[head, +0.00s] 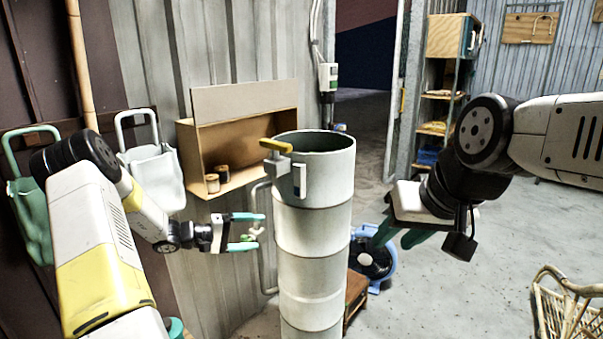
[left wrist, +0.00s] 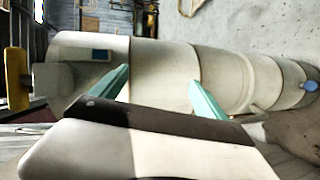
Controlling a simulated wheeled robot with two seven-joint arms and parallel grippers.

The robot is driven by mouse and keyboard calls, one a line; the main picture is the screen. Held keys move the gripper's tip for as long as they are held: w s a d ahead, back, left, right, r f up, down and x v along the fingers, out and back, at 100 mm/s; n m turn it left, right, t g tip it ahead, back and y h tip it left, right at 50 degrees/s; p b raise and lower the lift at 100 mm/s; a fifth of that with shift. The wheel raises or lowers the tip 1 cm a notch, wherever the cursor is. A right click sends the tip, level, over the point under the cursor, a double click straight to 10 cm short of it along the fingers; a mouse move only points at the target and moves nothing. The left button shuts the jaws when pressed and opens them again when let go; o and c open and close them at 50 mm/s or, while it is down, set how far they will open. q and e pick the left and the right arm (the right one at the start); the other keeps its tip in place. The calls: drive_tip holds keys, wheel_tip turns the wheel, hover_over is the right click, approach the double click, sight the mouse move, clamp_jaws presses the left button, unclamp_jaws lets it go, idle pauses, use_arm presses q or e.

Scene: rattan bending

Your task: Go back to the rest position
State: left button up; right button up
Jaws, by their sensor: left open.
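My left gripper (head: 260,232) has its two teal fingers spread, just left of a tall pale cylinder (head: 314,235). A small green part, perhaps a valve, shows near its fingers. In the left wrist view the open fingers (left wrist: 160,77) point at the cylinder (left wrist: 160,65), with nothing held between them. The cylinder stands upright with an open top and a yellow handle (head: 275,146) on its upper left side. My right gripper (head: 398,237) hangs right of the cylinder, clear of it, with green fingers pointing down. The angle hides how far its fingers are apart.
A wooden box shelf (head: 240,138) with small jars hangs on the wall behind the left arm. A blue round device (head: 376,262) and a small wooden stool (head: 355,298) are behind the cylinder. A rattan chair (head: 565,305) stands at lower right. Open concrete floor lies between.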

use_arm(q)
drive_tip(key=s+d+r+m+g+y, duration=0.2)
drive_tip(key=s+d+r+g+y, duration=0.15)
drive_tip(key=s+r, duration=0.4)
drive_tip(key=s+d+r+m+g+y, duration=0.2)
drive_tip(key=s+d+r+m, duration=0.15)
drive_tip(key=s+r, duration=0.45)
drive_tip(key=s+a+r+t+y, duration=0.2)
drive_tip(key=s+r+y, duration=0.1)
drive_tip(key=s, duration=0.6)
drive_tip(key=s+a+r+t+y, duration=0.2)
drive_tip(key=s+r+y, duration=0.1)
drive_tip(key=s, duration=0.5)
drive_tip(key=shift+s+a+r, duration=0.25)
drive_tip(key=shift+s, duration=0.1)
drive_tip(key=shift+n+t, duration=0.25)
drive_tip(key=shift+d+r, duration=0.15)
drive_tip(key=shift+d, duration=0.45)
